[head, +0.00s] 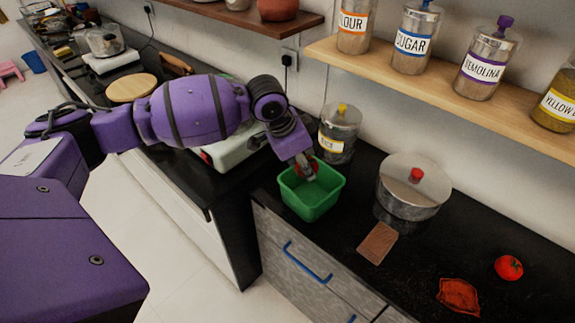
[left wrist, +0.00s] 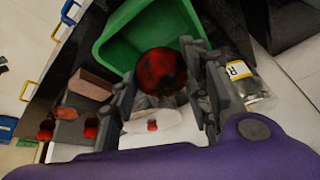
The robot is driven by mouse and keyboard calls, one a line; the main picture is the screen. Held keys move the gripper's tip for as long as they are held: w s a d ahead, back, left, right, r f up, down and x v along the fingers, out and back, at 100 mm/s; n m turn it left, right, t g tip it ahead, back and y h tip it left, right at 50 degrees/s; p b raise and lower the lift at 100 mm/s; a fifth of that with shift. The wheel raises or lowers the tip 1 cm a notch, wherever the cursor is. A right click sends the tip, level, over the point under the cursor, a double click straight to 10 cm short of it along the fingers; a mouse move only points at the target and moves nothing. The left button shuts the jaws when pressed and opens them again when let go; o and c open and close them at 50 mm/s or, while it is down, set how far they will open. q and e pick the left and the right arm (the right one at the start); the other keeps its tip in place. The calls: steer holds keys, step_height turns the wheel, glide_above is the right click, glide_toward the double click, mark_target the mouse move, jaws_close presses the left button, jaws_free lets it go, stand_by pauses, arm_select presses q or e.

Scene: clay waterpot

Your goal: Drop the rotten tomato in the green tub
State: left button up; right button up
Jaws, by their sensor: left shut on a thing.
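The rotten tomato (left wrist: 161,70) is dark red with blackish patches and sits between the fingers of my left gripper (left wrist: 168,88) in the left wrist view. In the head view my left gripper (head: 305,165) points down at the opening of the green tub (head: 312,207), and a little of the tomato's red shows at the fingers. The tub also shows behind the tomato in the left wrist view (left wrist: 112,48). I cannot tell how far the tomato is below the tub's rim. My right gripper is in neither view.
A glass jar (head: 339,132) stands close behind the tub. A metal pot (head: 410,195) with a red knob and a brown block (head: 377,243) are to its right. A bright red tomato (head: 508,267) and a flat orange-red piece (head: 458,296) lie farther right. A shelf (head: 450,85) overhangs the counter.

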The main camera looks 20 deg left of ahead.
arm_select(q)
step_height(320, 180, down, 4)
steer(key=shift+r+b, duration=0.1)
steer(key=shift+b, duration=0.7)
steer(key=shift+f, duration=0.3)
steer(key=shift+w+r, duration=0.1)
steer(key=o, duration=1)
steer(key=shift+o, duration=1.3)
